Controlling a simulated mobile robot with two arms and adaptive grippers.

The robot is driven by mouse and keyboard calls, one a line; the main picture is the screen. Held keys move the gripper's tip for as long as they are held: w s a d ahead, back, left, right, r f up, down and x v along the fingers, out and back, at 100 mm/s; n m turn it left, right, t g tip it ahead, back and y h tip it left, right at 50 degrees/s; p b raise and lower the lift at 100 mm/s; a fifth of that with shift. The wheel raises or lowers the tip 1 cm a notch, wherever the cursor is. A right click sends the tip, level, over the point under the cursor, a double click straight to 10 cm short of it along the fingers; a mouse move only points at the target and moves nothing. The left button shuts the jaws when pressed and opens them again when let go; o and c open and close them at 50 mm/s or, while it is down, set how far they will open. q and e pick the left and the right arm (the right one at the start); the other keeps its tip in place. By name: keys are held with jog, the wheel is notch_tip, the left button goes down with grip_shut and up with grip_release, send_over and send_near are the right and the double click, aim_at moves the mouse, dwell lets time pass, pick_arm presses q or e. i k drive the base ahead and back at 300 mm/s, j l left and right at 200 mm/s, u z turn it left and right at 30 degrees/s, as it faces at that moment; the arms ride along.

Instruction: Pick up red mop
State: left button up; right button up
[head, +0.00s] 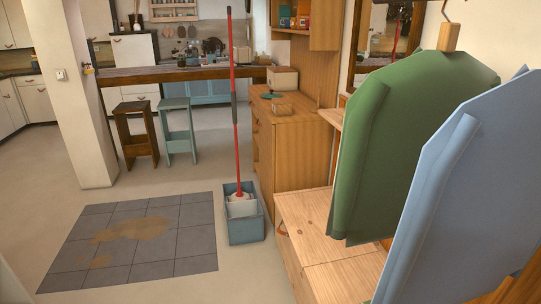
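The red mop (234,110) stands upright in a blue-grey bucket (246,229) on the floor, near the middle of the head view. Its long handle is red with dark grey grip sections near the top and middle. Its pale head (241,204) sits at the bucket's top, and its lower part is hidden by the bucket wall. Neither of my grippers shows in the head view.
A dark tiled floor patch (165,256) with brown stains lies left of the bucket. A wooden cabinet (285,150) and bench (310,225) stand close on the right. Green (395,150) and blue (455,195) garments hang at the right. Two stools (178,132) stand behind.

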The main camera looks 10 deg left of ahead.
aim_at(240, 195)
jog(key=i+j+z, duration=0.7)
jog(key=i+j, duration=0.25)
jog(key=j, duration=0.1)
